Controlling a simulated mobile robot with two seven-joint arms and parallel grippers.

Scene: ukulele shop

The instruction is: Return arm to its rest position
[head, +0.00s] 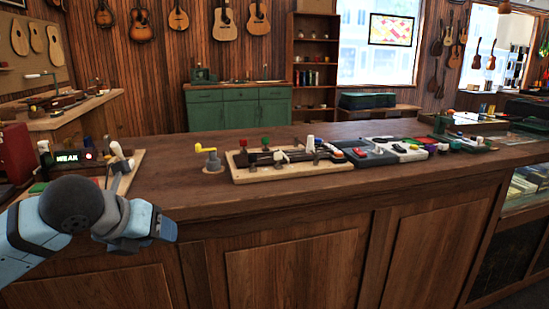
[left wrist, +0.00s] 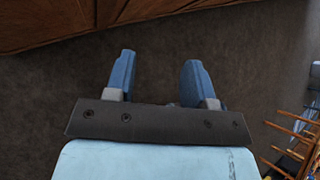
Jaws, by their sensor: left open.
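My left arm comes in at the lower left of the head view, in front of the wooden counter (head: 400,210). My left gripper (head: 166,229) points to the right there, beside the counter's front face. In the left wrist view the left gripper (left wrist: 158,60) shows two blue fingers spread apart with nothing between them. Dark floor (left wrist: 60,75) lies behind the fingers, and a wooden panel edge (left wrist: 70,22) crosses the top. My right gripper is in neither view.
On the counter stand a yellow-handled crank (head: 212,163), a light wooden board with pegs (head: 240,177) and several coloured trays. Thin orange rods (left wrist: 295,135) show at the wrist view's lower right.

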